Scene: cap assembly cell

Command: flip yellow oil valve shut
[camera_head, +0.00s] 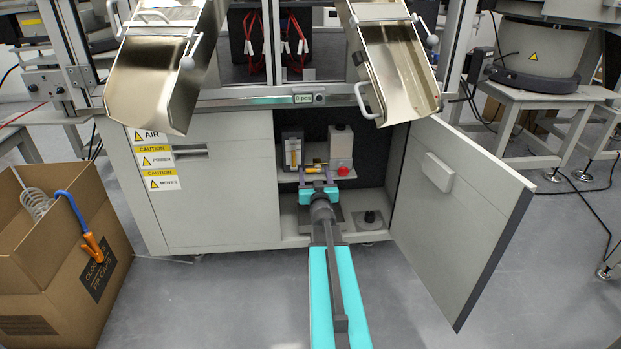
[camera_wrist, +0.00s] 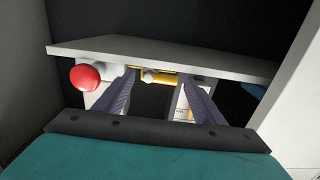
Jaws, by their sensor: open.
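The yellow oil valve (camera_head: 316,167) is small and sits on the shelf inside the open cabinet, left of a red knob. In the wrist view the yellow valve (camera_wrist: 165,70) lies roughly crosswise between my fingertips, with a pale round part on it. My gripper (camera_head: 318,182) reaches into the cabinet just in front of the valve. In the wrist view my gripper (camera_wrist: 158,82) is open, its two dark fingers on either side of the valve. I cannot tell whether either finger touches it.
A red knob (camera_wrist: 85,76) is close to one finger, also in the head view (camera_head: 343,171). A gauge-like box (camera_head: 292,150) stands left of the valve. The cabinet door (camera_head: 460,220) is swung open at right. A cardboard box (camera_head: 60,250) stands on the floor at left.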

